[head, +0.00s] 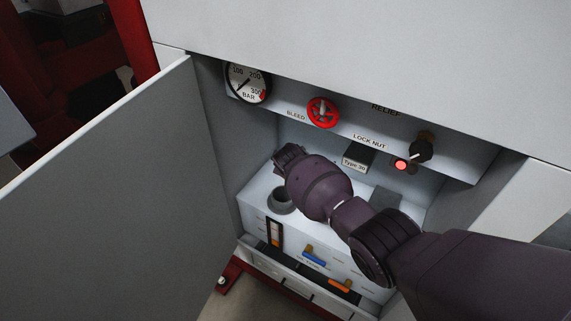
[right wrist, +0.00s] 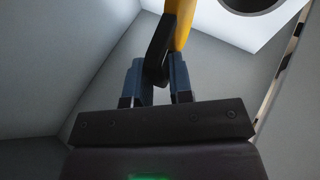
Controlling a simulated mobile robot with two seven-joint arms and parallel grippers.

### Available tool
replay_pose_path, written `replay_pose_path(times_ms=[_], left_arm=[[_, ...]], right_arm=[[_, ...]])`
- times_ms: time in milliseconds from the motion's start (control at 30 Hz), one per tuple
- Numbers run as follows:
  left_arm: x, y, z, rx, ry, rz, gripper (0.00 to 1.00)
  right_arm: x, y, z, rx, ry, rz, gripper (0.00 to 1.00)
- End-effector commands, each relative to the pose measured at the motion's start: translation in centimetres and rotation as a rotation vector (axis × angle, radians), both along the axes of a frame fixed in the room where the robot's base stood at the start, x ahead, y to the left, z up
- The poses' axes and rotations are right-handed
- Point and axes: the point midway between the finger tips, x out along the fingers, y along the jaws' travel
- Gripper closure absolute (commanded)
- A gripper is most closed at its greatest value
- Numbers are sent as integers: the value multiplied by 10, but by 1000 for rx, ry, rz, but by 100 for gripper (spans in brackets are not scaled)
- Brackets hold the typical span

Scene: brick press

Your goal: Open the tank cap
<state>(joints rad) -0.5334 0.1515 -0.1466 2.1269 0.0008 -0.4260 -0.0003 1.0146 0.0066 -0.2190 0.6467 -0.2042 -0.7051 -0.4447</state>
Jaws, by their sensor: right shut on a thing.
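My right gripper (head: 288,158) is in the open cabinet, above and beside the tank (head: 258,193). In the right wrist view its blue fingers (right wrist: 157,75) are shut on a black grip with a yellow part (right wrist: 181,24), which I take for the tank cap. Only part of this piece shows, and my arm hides it in the head view. The round filler neck (head: 281,201) on the tank top stands uncovered, with a dark hole. The hole also shows at the top of the right wrist view (right wrist: 250,3). My left gripper is not in view.
The cabinet door (head: 120,190) is swung open at the left. Above the tank are a pressure gauge (head: 247,83), a red bleed knob (head: 323,112), a black relief knob (head: 421,150) and a lit red lamp (head: 401,165). Cabinet walls stand close on both sides.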

Motion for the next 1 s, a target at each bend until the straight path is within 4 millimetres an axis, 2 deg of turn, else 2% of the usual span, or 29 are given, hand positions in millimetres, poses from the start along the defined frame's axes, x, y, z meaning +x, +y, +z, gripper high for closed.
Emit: replay_pose_path(times_ms=[267,300,400,733,1000], left_arm=[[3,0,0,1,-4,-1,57],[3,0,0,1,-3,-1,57],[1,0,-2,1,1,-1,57],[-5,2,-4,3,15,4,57],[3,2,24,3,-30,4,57]], right_arm=[[0,-3,-2,-4,1,-3,100],[0,-3,-2,-4,1,-3,76],[0,-3,-2,-4,2,-2,62],[-1,-1,2,-2,0,-2,62],[-18,-1,31,-2,-8,-1,62]])
